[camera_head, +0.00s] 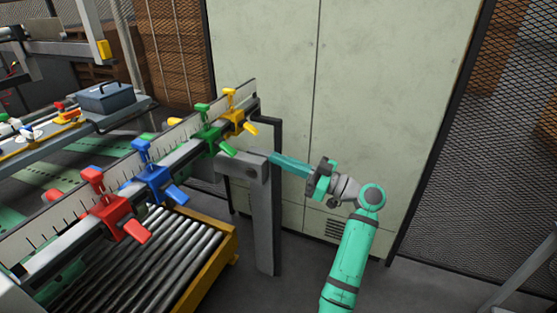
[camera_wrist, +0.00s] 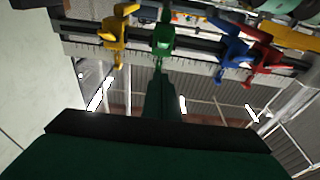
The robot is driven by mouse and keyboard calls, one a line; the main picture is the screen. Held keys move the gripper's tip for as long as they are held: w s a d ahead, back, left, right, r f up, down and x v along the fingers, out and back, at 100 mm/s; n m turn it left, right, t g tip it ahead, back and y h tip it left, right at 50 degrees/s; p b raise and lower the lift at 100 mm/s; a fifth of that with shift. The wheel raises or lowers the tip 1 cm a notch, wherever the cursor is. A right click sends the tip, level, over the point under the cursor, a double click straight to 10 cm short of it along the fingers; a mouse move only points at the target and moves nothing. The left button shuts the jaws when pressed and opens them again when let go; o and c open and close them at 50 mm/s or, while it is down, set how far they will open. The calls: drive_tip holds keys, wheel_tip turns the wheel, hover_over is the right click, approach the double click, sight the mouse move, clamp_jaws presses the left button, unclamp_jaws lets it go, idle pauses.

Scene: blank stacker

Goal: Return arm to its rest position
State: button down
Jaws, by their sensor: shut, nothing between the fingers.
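My gripper (camera_head: 276,160) is at the end of my green arm, stretched out to the left in the head view. Its tip is close to the far end of the ruled rail, by the grey post; I cannot tell if it touches the post. The fingers are together and hold nothing. In the wrist view my gripper (camera_wrist: 160,75) points toward the rail, with its tip seen just below the green clamp (camera_wrist: 164,40). The arm is bent at a joint right of the gripper.
The ruled rail (camera_head: 75,232) carries a red clamp (camera_head: 112,208), a blue clamp (camera_head: 153,173), a green clamp (camera_head: 207,130) and a yellow clamp (camera_head: 237,113). A grey post (camera_head: 265,225) stands at its end. Rollers (camera_head: 150,265) lie below. A pale cabinet (camera_head: 385,70) stands behind my arm.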

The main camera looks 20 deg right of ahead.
drive_tip(key=s+a+f+m+t+h, duration=0.1)
drive_tip(key=a+f+m+h, duration=0.25)
drive_tip(key=f, duration=0.95)
drive_tip(key=a+f+m+t+h, duration=0.1)
drive_tip(key=a+f+m+h, duration=0.3)
drive_tip(key=f, duration=0.8)
drive_tip(key=s+a+f+m+g+h, duration=0.1)
drive_tip(key=s+a+f+m+h, duration=0.1)
drive_tip(key=s+f, duration=0.5)
drive_tip(key=s+a+f+m+g+h, duration=0.1)
drive_tip(key=s+a+f+m+h, duration=0.15)
drive_tip(key=s+f, duration=0.5)
drive_tip(key=s+a+f+h, duration=0.2)
drive_tip(key=s+f, duration=0.1)
drive_tip(key=s, duration=0.5)
drive_tip(key=s+a+f+h, duration=0.2)
drive_tip(key=s+a, duration=0.1)
drive_tip(key=s, duration=0.6)
drive_tip(key=s+a+r+n+t+y, duration=0.1)
drive_tip(key=s+a+r, duration=0.4)
drive_tip(key=s+r, duration=0.9)
drive_tip(key=s+n, duration=0.1)
drive_tip(key=s, duration=0.2)
drive_tip(key=shift+n+t, duration=0.3)
